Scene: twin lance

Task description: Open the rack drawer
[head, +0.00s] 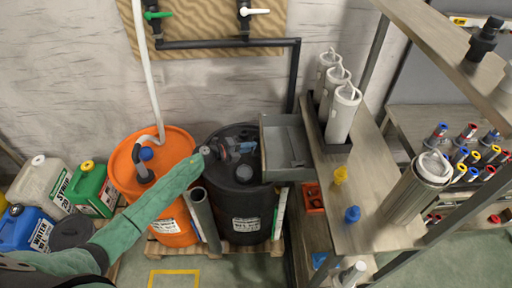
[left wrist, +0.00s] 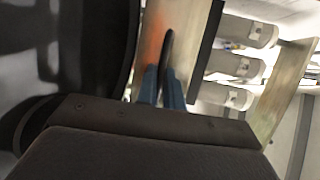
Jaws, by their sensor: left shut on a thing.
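The rack drawer (head: 285,150) is a grey open-topped box that sticks out from the left side of the wooden rack (head: 365,215), over the edge of the black drum. Its inside looks empty. My left gripper (head: 247,150) is at the drawer's left end, above the black drum. In the left wrist view its blue fingertips (left wrist: 163,88) are shut on a dark bar (left wrist: 168,52), which looks like the drawer handle. The exact grip is small and partly hidden in the head view. My right gripper is not in view.
An orange drum (head: 170,185) and a black drum (head: 240,200) stand below my left arm. White cylinders (head: 342,115) stand on the rack behind the drawer. Several jugs stand at left.

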